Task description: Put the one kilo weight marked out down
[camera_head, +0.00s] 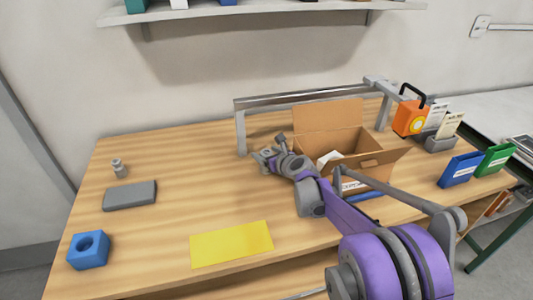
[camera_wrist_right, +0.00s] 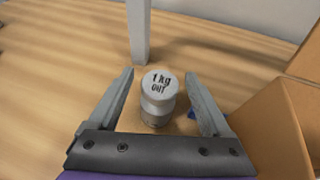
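A silver cylindrical weight marked "1 kg OUT" (camera_wrist_right: 158,88) stands upright on the wooden table in the right wrist view. My right gripper (camera_wrist_right: 158,100) is open, with one finger on each side of the weight and a visible gap to each. In the head view my right gripper (camera_head: 268,156) is low over the table, left of an open cardboard box (camera_head: 380,172); I cannot make out the weight there. Another small silver weight (camera_head: 119,170) stands at the table's left side; any marking on it is too small to read. My left gripper is not in view.
A grey slab (camera_head: 130,196), a blue block with a hole (camera_head: 88,251) and a yellow mat (camera_head: 232,243) lie on the table (camera_head: 185,180). A metal frame (camera_head: 240,132) stands behind. An orange device (camera_head: 408,118) and blue folder (camera_head: 459,170) are right. The left middle is mostly clear.

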